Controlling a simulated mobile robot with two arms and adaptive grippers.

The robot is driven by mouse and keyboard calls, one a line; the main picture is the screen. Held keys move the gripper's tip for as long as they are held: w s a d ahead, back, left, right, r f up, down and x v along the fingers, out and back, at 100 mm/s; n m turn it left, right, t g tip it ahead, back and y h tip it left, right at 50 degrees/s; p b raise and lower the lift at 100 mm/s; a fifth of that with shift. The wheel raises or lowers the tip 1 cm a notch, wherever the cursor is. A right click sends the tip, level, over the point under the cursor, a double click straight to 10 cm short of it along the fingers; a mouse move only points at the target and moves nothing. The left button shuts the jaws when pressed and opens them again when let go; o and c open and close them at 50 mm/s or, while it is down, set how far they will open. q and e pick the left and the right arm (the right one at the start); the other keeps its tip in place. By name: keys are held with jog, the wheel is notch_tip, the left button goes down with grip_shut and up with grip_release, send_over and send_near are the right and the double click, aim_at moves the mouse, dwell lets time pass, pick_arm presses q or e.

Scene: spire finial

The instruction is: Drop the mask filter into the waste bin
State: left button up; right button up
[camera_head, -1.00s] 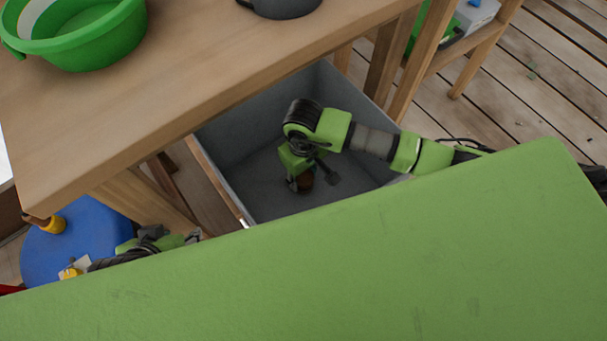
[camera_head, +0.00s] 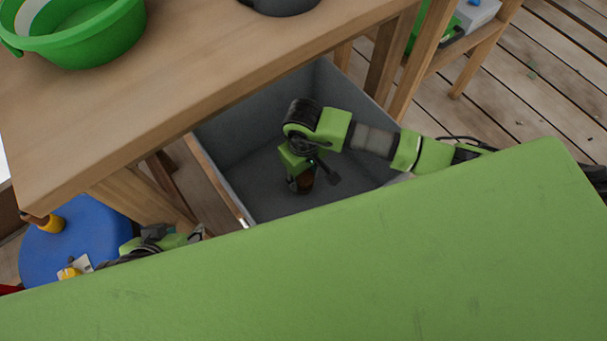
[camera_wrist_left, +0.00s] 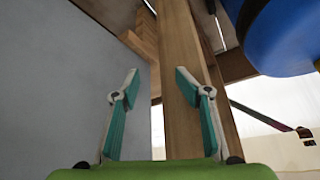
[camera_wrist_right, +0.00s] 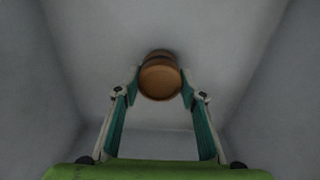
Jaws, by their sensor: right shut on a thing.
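The mask filter looks to be the round brown piece (camera_wrist_right: 161,80) between my right fingertips in the right wrist view. It shows in the head view as a small brown patch (camera_head: 306,181), partly hidden by the gripper. My right gripper (camera_head: 302,182) is shut on it, low inside a grey open box (camera_head: 245,165). The box looks like the waste bin; grey walls and floor surround the fingers (camera_wrist_right: 160,92) in the right wrist view. Whether the filter touches the floor I cannot tell. My left gripper (camera_head: 200,233) is open and empty beside a wooden post (camera_wrist_left: 180,75).
A wooden table (camera_head: 190,70) overhangs the box and carries a green basin (camera_head: 85,40) and a dark pot (camera_head: 282,6). A blue round object (camera_head: 60,240) stands at the left.

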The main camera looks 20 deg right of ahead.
aim_at(181, 219)
pick_arm(q)
jog(key=shift+w+d+r, duration=0.25)
jog(key=shift+w, duration=0.2)
pick_arm(e)
jog(key=o, duration=0.9)
pick_arm(q)
jog(key=shift+w, duration=0.1)
pick_arm(e)
jog(key=shift+o, duration=1)
pick_arm(q)
jog(key=shift+r, duration=0.1)
